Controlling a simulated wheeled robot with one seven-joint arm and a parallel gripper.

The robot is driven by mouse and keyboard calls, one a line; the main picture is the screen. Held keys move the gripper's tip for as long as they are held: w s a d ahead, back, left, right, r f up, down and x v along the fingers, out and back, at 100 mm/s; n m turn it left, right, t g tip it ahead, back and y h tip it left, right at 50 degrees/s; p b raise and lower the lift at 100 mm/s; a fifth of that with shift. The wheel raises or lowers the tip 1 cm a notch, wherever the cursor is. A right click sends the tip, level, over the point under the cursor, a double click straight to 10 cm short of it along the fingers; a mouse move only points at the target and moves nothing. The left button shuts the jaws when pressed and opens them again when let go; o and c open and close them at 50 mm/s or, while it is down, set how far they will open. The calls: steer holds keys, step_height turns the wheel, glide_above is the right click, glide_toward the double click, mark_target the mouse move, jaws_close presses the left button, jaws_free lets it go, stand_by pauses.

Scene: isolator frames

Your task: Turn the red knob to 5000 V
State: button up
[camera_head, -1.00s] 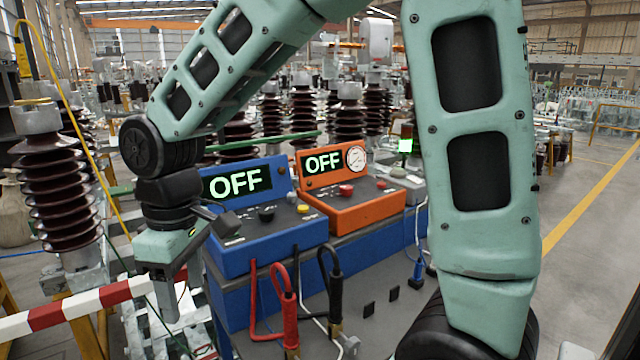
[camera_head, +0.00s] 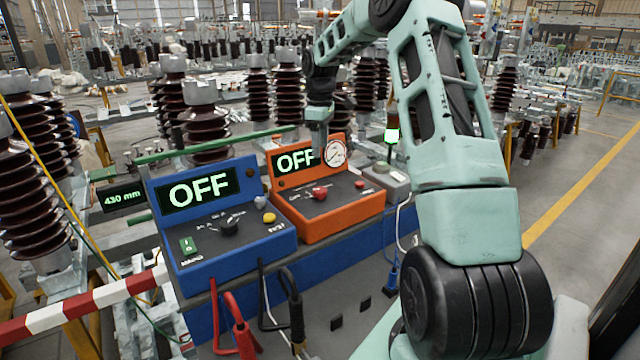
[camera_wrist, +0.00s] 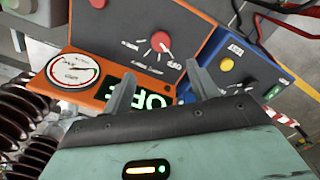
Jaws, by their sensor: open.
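The red knob (camera_head: 320,193) sits on the sloped panel of the orange box (camera_head: 345,217), whose display (camera_head: 295,161) reads OFF. In the wrist view the red knob (camera_wrist: 161,41) lies just beyond my fingertips, with white scale marks beside it. The scale numbers are too small to read. My gripper (camera_wrist: 160,74) is open and empty, its fingers spread over the orange box's display and apart from the knob. In the head view my gripper (camera_head: 321,138) hangs at the display's upper right edge, behind the knob; its fingertips are hard to make out.
A round gauge (camera_head: 335,153) stands beside the display. A smaller red button (camera_head: 358,184) is right of the knob. The blue box (camera_head: 235,245), reading OFF, with black knob and yellow button, adjoins on the left. Red and black cables (camera_head: 240,330) stand in front.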

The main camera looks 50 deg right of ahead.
mark_target(320, 189)
step_height(320, 189, down, 14)
steer(key=p, duration=0.3)
steer(key=shift+a+r, duration=0.1)
steer(key=shift+r, duration=0.15)
